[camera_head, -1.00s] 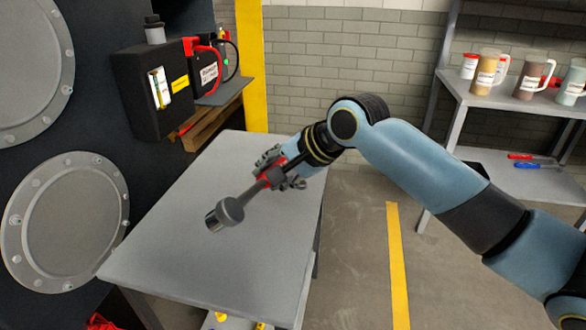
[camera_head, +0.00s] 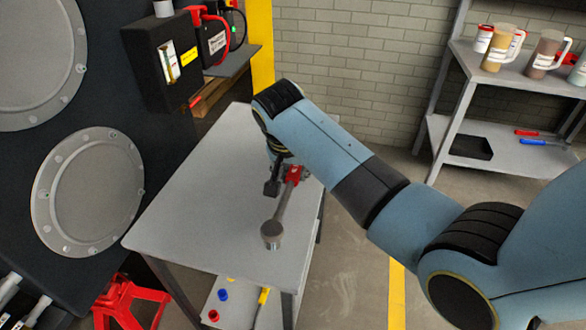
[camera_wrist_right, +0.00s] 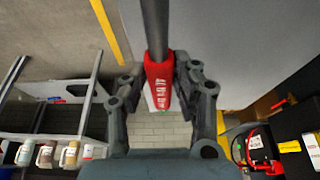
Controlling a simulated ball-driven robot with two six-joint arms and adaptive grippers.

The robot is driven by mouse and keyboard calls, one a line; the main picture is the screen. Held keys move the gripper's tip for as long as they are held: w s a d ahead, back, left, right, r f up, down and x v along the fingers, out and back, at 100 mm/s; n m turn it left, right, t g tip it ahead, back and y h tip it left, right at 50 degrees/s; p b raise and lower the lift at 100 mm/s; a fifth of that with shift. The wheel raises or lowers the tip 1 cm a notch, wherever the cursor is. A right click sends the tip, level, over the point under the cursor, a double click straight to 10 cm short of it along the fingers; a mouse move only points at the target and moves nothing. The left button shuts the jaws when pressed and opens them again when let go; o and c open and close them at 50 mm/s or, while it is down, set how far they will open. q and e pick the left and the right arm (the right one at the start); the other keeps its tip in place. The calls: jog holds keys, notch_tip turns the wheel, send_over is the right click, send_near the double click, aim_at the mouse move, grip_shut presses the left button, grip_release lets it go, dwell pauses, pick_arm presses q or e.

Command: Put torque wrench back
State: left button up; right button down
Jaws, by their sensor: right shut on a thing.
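The torque wrench (camera_head: 281,213) has a dark grey shaft, a round grey head and a red handle. My right gripper (camera_head: 287,176) is shut on the red handle, over the right part of the grey work table (camera_head: 190,205). The wrench head points toward the near edge of the table. I cannot tell whether the head touches the tabletop. In the right wrist view, the red handle (camera_wrist_right: 159,84) sits between the fingers (camera_wrist_right: 160,92), with the shaft running up out of the picture. My left gripper is not in view.
A dark chassis with round flanged covers (camera_head: 88,190) stands left. A black box (camera_head: 160,68) and a red-handled device sit behind the table. A grey shelf (camera_head: 500,160) holds jugs, a black tray (camera_head: 470,147) and tools. A red stand (camera_head: 130,300) is front left. The table's left part is clear.

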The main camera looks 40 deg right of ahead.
jog(key=shift+r+p, duration=0.3)
jog(key=shift+f+b, duration=2.4)
jog(key=shift+f, duration=1.75)
jog(key=c, duration=0.9)
grip_release()
jog(key=shift+c, duration=0.2)
jog(key=shift+s, duration=0.1)
jog(key=v, duration=1.2)
